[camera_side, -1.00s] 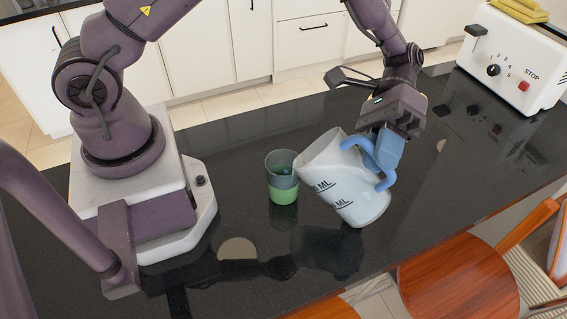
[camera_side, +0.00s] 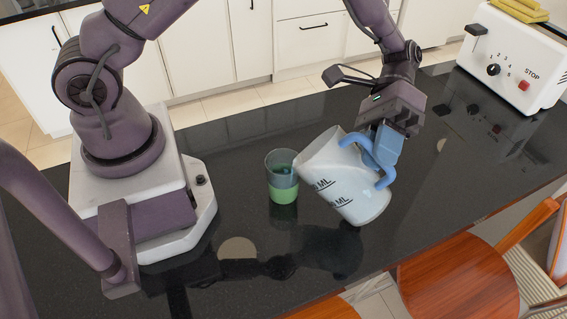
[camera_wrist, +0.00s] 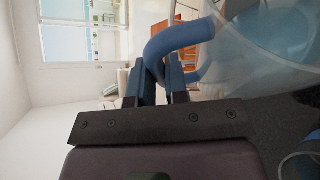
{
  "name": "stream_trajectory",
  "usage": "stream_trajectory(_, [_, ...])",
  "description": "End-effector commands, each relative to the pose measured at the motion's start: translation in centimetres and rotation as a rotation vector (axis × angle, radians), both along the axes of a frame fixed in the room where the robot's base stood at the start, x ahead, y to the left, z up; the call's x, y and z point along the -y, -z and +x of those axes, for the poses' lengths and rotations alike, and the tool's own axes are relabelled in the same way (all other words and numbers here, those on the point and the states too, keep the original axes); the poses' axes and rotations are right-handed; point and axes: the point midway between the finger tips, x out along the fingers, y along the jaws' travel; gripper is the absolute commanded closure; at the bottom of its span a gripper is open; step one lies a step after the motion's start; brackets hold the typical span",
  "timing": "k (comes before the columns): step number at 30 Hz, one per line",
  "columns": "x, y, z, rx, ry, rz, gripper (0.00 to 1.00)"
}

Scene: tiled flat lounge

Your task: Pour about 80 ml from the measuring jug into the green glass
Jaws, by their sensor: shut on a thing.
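The measuring jug (camera_side: 345,187) is white and translucent with black ML marks and a blue handle. It is tilted left, with its mouth close to the rim of the green glass (camera_side: 284,192). The glass stands upright on the dark counter, green in its lower part and grey, see-through above. My gripper (camera_side: 384,158) is shut on the jug's blue handle. In the wrist view the fingers of my gripper (camera_wrist: 160,84) hold the blue handle (camera_wrist: 180,38), and the clear jug wall (camera_wrist: 262,50) is at the right. I cannot make out a stream of liquid.
A white toaster (camera_side: 515,62) with yellow cloths (camera_side: 522,10) on top stands at the back right. Wooden chairs (camera_side: 460,280) are along the front edge. The glossy black counter (camera_side: 245,140) is clear around the glass.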

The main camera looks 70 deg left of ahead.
Motion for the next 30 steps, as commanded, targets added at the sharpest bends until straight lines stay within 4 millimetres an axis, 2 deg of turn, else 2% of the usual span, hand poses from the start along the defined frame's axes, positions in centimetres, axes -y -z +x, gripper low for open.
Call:
stream_trajectory(15, [0.0, -0.2, 0.0, 0.004, 0.000, -0.007, 1.00])
stream_trajectory(17, [0.5, 0.8, 0.2, -0.029, 0.004, 0.037, 1.00])
stream_trajectory(21, [2.5, 4.8, 1.5, -0.178, 0.006, 0.257, 1.00])
stream_trajectory(30, [3.1, 5.1, 2.0, -0.212, 0.001, 0.310, 1.00])
